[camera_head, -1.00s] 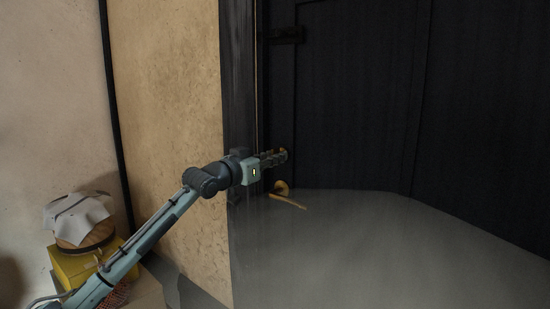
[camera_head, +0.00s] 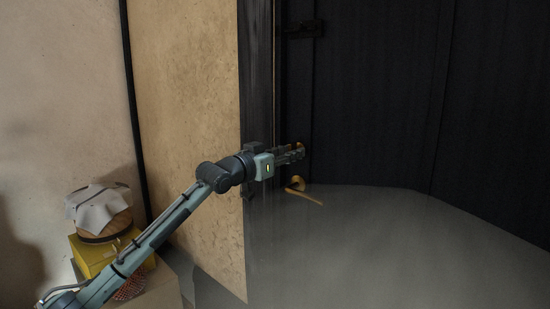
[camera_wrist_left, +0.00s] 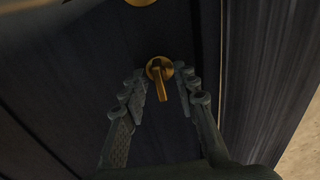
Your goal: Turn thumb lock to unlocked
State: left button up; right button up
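The thumb lock is a small brass turn piece on a round base on the dark door. In the left wrist view the thumb lock (camera_wrist_left: 161,80) sits between the fingertips of my left gripper (camera_wrist_left: 162,88), its tab pointing down and slightly right in the picture. The fingers are open, with visible gaps on both sides of the tab. In the head view my left gripper (camera_head: 292,154) reaches right to the door, and only a bit of the brass lock (camera_head: 299,146) shows at its tips. My right gripper is not in view.
A brass lever handle (camera_head: 304,192) is on the door (camera_head: 380,90) just below the gripper; part of its brass fitting (camera_wrist_left: 140,2) shows at the wrist view's top edge. A clay wall (camera_head: 190,120) is at left. A yellow box (camera_head: 100,254) carries a cloth-covered round object (camera_head: 100,210).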

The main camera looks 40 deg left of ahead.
pick_arm(q)
jog(key=s, duration=1.1)
jog(key=shift+a, duration=0.4)
jog(key=s+a+f+n+g+y, duration=0.15)
jog(key=f+g, duration=0.25)
jog(key=f, duration=1.5)
jog(key=s+f+g+y, duration=0.1)
jog(key=s+f+g, duration=0.2)
jog(key=f, duration=1.5)
jog(key=s+d+f+m+g, duration=0.1)
jog(key=s+d+f+g, duration=0.2)
jog(key=s+d+f, duration=0.3)
jog(key=s+d+f+m+g, duration=0.1)
jog(key=s+d+f+g, duration=0.2)
jog(key=s+f, duration=0.8)
jog(key=s+d+f+m+g, duration=0.1)
jog(key=s+d+f+g, duration=0.1)
jog(key=s+d+f, duration=0.6)
notch_tip(320, 180, down, 6)
jog(key=shift+s+d+f+g, duration=0.1)
jog(key=shift+s+d+g, duration=0.15)
jog(key=shift+d+g, duration=0.15)
jog(key=shift+o, duration=0.5)
